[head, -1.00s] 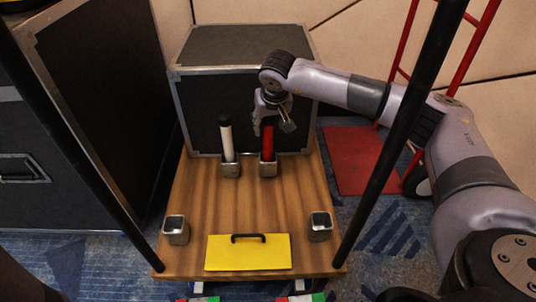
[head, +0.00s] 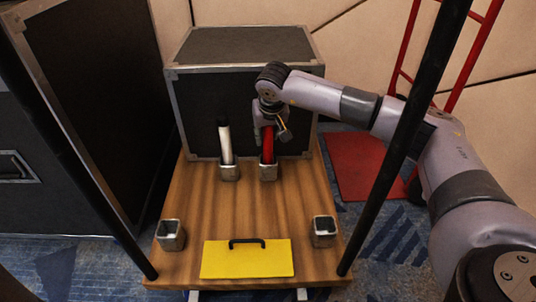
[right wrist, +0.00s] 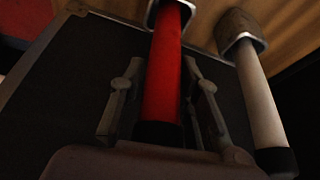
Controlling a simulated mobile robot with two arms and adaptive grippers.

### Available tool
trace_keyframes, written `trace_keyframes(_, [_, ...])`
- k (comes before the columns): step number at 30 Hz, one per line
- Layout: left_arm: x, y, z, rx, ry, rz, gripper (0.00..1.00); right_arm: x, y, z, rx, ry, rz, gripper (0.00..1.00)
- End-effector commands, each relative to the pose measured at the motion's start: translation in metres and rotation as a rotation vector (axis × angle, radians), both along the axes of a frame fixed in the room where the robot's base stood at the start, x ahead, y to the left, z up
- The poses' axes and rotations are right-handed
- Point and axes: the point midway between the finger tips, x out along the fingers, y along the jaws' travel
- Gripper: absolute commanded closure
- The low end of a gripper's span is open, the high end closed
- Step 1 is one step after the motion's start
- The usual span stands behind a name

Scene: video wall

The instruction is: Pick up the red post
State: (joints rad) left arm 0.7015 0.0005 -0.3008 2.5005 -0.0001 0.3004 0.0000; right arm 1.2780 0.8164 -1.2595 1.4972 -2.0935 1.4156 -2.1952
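The red post (head: 268,145) stands upright in a metal socket (head: 268,173) at the back of the wooden board (head: 240,205). It also shows in the right wrist view (right wrist: 165,80), with a black end nearest the gripper. My right gripper (head: 268,127) is at the upper part of the post. In the right wrist view its two fingers (right wrist: 163,105) are on either side of the post, with visible gaps, so it is open around it. The post's top is hidden by the gripper in the head view. My left gripper is not in view.
A white post (head: 225,144) with a black top stands in a socket just left of the red one. A black case (head: 245,48) is close behind. Two empty sockets (head: 170,235) (head: 324,231) and a yellow plate (head: 225,262) with a handle are in front. Black poles flank the board.

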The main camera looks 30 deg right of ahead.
Motion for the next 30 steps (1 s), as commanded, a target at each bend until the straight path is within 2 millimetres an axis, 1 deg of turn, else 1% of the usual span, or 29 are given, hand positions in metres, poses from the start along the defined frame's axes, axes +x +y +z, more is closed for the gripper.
trace_keyframes(2, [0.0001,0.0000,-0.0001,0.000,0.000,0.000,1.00,-0.0001,-0.0001,0.0000,0.000,0.000,0.000,0.77])
trace_keyframes(12, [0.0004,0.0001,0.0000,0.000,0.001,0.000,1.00,-0.0001,-0.0004,-0.0002,-0.001,0.000,0.000,1.00])
trace_keyframes(30, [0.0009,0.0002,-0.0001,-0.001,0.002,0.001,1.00,0.0002,-0.0008,0.0007,-0.001,-0.001,-0.001,1.00])
